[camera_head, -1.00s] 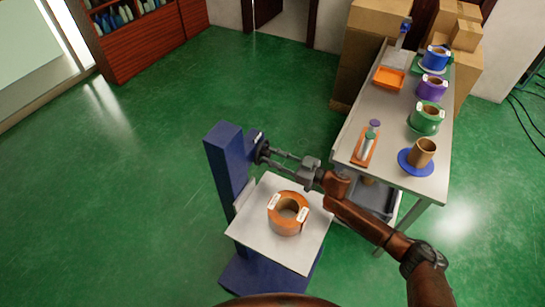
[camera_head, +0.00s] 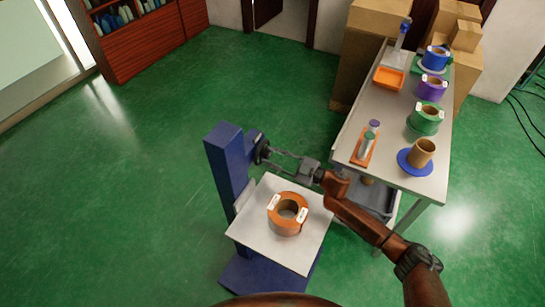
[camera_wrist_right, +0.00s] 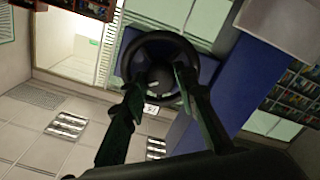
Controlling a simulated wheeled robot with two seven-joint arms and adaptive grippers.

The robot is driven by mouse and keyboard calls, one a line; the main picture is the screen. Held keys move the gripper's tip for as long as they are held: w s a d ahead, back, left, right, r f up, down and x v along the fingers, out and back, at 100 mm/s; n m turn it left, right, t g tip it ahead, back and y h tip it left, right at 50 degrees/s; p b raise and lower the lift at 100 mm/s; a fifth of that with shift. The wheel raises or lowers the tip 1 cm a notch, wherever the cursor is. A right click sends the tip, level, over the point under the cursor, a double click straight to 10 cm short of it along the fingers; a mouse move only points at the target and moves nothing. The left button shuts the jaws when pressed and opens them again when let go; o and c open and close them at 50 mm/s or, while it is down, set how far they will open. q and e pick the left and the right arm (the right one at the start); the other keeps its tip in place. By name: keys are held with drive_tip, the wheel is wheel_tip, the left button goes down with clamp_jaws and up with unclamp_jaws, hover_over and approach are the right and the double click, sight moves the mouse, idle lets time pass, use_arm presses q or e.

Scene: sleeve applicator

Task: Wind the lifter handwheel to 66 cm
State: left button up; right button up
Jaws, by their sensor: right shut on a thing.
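The lifter is a blue column (camera_head: 228,170) with a white-grey platform (camera_head: 262,240), standing on a blue base. Its dark handwheel (camera_head: 260,151) is on the upper right side of the column. The wheel also shows as a black ring in the right wrist view (camera_wrist_right: 158,42). My right gripper (camera_head: 270,153) reaches in from the right and is shut on the handwheel. In the wrist view its two fingers (camera_wrist_right: 160,84) lie at the left and right of the wheel's lower half. No height reading is legible. My left gripper is not in view.
An orange roll (camera_head: 276,226) with white tabs sits on the platform. A grey table (camera_head: 387,130) on the right holds several colored rolls, an orange tray (camera_head: 388,78) and small bottles. Cardboard boxes (camera_head: 365,40) stand behind it. The green floor left of the lifter is clear.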

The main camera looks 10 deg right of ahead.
idle(0.4)
drive_tip(key=o, duration=1.2)
drive_tip(key=shift+c, duration=0.2)
drive_tip(key=v, duration=1.2)
